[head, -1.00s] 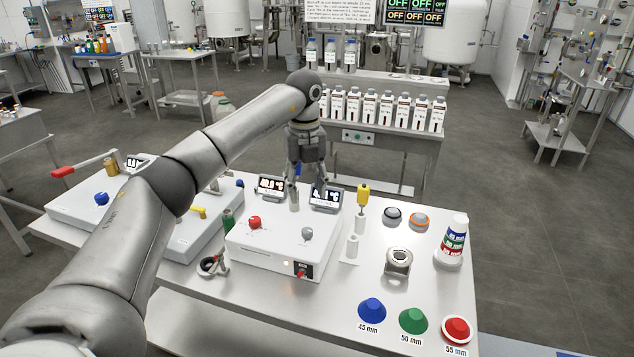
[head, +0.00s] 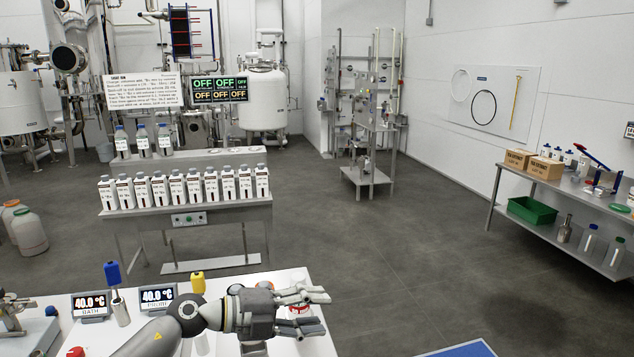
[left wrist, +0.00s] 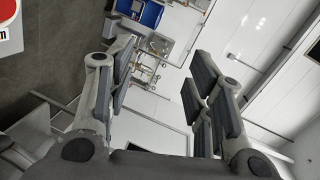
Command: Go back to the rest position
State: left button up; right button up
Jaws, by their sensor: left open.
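My left gripper (head: 305,311) is near the bottom middle of the head view, over the right part of the white bench, pointing right. It is open. In the left wrist view its fingers (left wrist: 155,95) are spread with nothing between them. The gripper and forearm hide part of the bench top, and a bit of red and white shows behind the fingers. My right gripper is in neither view.
On the bench (head: 290,279) stand two displays reading 40.0 °C (head: 158,297), a blue-topped probe (head: 113,275) and a yellow-topped one (head: 198,283). A rack of bottles (head: 183,190) stands behind. A side table (head: 575,190) is at right. Open floor (head: 400,250) lies between.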

pick_arm(q)
jog(key=a+r+n+t+y, duration=0.1)
jog(key=a+r+n+t, duration=0.3)
jog(key=n+t, duration=0.85)
jog(key=s+a+f+n+g+y, duration=0.1)
jog(key=s+a+f+n+y, duration=0.5)
jog(key=a+f+n+y, duration=0.65)
jog(key=s+a+f+n+g, duration=0.1)
jog(key=s+f+g, duration=0.35)
jog(key=s, duration=0.45)
jog(key=s+a+f+n+g+y, duration=0.1)
jog(key=s+f+g, duration=0.35)
jog(key=s, duration=0.45)
jog(key=s+a+f+n+g, duration=0.15)
jog(key=s+f+g, duration=0.35)
jog(key=s, duration=0.5)
notch_tip(320, 180, down, 28)
jog(key=s+a+f+g, duration=0.1)
jog(key=s+a+f, duration=0.1)
jog(key=s+f, duration=1.4)
jog(key=shift+s+a+b, duration=0.2)
jog(key=shift+s+b, duration=0.15)
jog(key=shift+s, duration=0.45)
